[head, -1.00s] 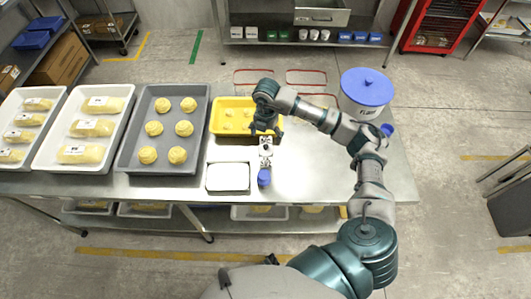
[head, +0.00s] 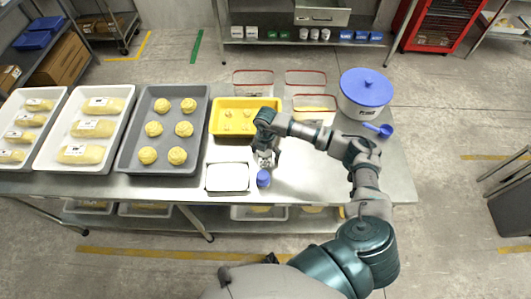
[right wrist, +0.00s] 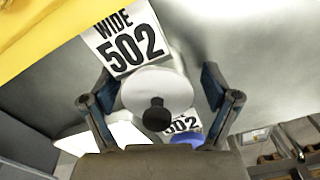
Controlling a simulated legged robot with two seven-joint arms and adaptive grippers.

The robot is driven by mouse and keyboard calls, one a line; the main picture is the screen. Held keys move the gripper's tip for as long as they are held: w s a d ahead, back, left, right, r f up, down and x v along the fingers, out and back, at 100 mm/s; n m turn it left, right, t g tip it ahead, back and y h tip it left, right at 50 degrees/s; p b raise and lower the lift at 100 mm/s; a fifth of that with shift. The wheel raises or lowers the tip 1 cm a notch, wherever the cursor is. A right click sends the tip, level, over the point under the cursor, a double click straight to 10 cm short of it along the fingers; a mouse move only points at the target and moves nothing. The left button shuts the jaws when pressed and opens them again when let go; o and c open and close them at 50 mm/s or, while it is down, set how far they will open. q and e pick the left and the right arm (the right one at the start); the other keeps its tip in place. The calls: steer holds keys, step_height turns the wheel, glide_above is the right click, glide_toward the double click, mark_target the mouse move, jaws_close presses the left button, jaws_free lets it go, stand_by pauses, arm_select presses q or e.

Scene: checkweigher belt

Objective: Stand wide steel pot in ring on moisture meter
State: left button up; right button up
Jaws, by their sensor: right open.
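A pale round lid with a black knob (right wrist: 157,95) shows between my right fingers in the right wrist view, probably the wide steel pot's top. A card reading WIDE 502 (right wrist: 128,40) stands beside it. My right gripper (right wrist: 157,80) is open, a finger on either side of the lid; I cannot tell whether they touch it. In the head view the right gripper (head: 266,157) is over this spot and hides most of the pot. A blue-topped container (head: 263,178) stands just in front. I cannot make out a moisture meter or its ring. My left gripper is not in view.
A white rectangular tray (head: 228,192) lies left of the blue-topped container. A yellow tray (head: 217,120) is behind, and a grey tray of dough balls (head: 165,103) is farther left. A blue-lidded tub (head: 366,88) stands back right. The front right table is clear.

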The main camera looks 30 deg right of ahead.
steer(key=shift+d, duration=0.1)
steer(key=c, duration=0.6)
steer(key=shift+a+r, duration=0.1)
steer(key=shift+a, duration=0.3)
jaws_close()
